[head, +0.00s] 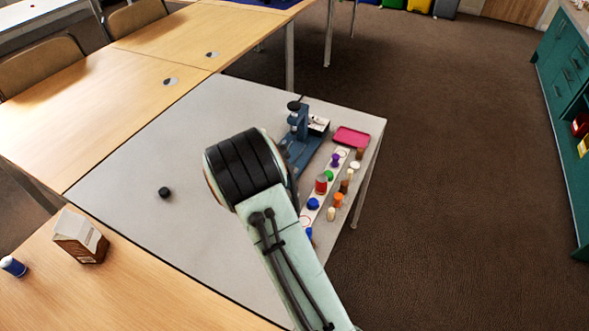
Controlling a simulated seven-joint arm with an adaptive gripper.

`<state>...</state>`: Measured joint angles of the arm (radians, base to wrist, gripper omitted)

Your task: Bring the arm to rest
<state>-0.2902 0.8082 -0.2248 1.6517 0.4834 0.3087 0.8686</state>
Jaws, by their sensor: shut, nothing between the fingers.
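My arm rises from the bottom of the head view, a pale green link with black cables ending in a thick black-banded joint over the grey table (130,170). My gripper is not visible; the arm may hide it. To the right of the joint, a white strip (322,196) with printed circles lies along the table's right side. Small coloured pieces stand on and beside it, among them a red cylinder (321,184), a blue piece (313,204), a purple piece (335,160) and an orange piece (338,200). Part of the strip's near end is hidden by my arm.
A blue device (298,122) with a black top stands at the table's far end, beside a pink tray (351,137). A black knob-like piece (165,192) lies alone on the left. A carton (80,236) and a blue-and-white cylinder (13,266) stand on the near wooden table.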

